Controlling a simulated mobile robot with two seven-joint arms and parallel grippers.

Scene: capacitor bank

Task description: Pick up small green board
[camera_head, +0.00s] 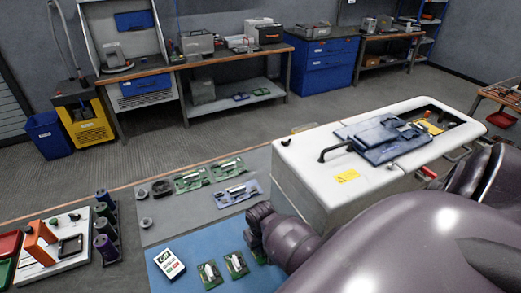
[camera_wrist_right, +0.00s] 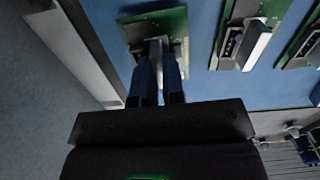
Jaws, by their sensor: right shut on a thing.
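My right gripper (camera_wrist_right: 160,65) is shut on a small green board (camera_wrist_right: 178,20) in the right wrist view, its fingers closed on the grey part at the board's middle. The board is over or on the blue mat (camera_wrist_right: 208,95); I cannot tell whether it is lifted. Two more small green boards (camera_wrist_right: 234,14) (camera_wrist_right: 288,62) lie to its right. In the head view my right wrist hides most of the held board, and two small green boards (camera_head: 209,277) (camera_head: 236,267) lie on the mat to its left. My left gripper is not in view.
A white calculator-like device (camera_head: 168,262) sits on the mat's left. Larger green boards (camera_head: 190,181) and a blue-grey board (camera_head: 237,194) lie on the grey area behind. A white machine (camera_head: 310,190) stands close on the right. Coloured cylinders (camera_head: 105,230) stand at the left.

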